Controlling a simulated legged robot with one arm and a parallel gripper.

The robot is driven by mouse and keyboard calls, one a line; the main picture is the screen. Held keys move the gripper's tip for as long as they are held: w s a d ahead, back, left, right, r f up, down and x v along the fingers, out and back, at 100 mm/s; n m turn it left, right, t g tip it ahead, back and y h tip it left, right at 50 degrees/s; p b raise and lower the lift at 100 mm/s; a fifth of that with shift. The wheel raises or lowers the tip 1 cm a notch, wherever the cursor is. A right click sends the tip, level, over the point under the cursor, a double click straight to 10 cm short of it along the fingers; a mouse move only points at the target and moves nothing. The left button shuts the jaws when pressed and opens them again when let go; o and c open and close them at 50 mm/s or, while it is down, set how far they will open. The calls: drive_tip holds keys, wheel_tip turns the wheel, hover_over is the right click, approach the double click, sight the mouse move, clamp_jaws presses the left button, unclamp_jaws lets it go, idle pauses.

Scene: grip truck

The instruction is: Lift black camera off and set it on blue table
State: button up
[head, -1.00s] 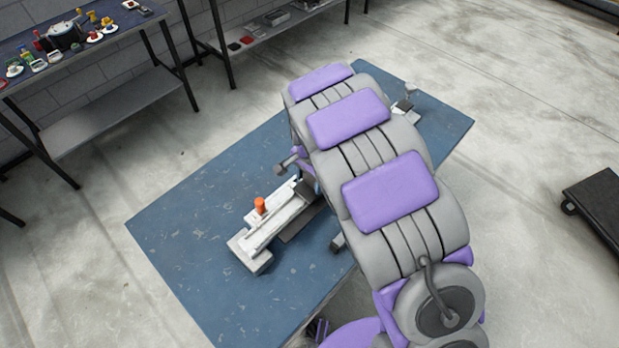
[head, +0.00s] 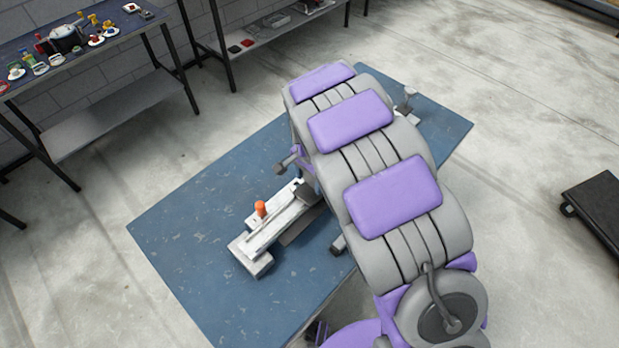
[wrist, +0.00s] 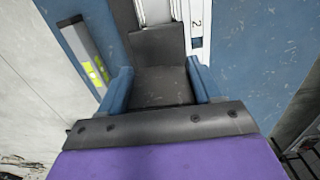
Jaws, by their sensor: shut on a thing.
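The black camera (wrist: 160,87) sits between the blue fingers of my gripper (wrist: 162,82) in the wrist view, with a dark upright plate at its far end. The fingers are shut on its two sides. In the head view a dark part of the camera (head: 307,194) shows at the right end of the white rail piece (head: 262,237), beside my arm. My arm hides most of the gripper there. Whether the camera touches the rail piece cannot be told. The blue table (head: 195,225) lies under the rail piece.
An orange knob (head: 260,208) stands up from the rail piece. The table's left part is clear. A grey bar with yellow-green marks (wrist: 88,55) lies left of my gripper in the wrist view. A workbench (head: 100,55) with small items stands at the back left.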

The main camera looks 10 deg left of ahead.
drive_tip(key=shift+r+p, duration=0.85)
drive_tip(key=shift+r, duration=1.3)
drive_tip(key=shift+r, duration=0.1)
wheel_tip(320, 180, up, 13)
drive_tip(key=p, duration=0.5)
drive_tip(key=shift+r+p, duration=0.15)
drive_tip(key=shift+p, duration=0.25)
idle(0.5)
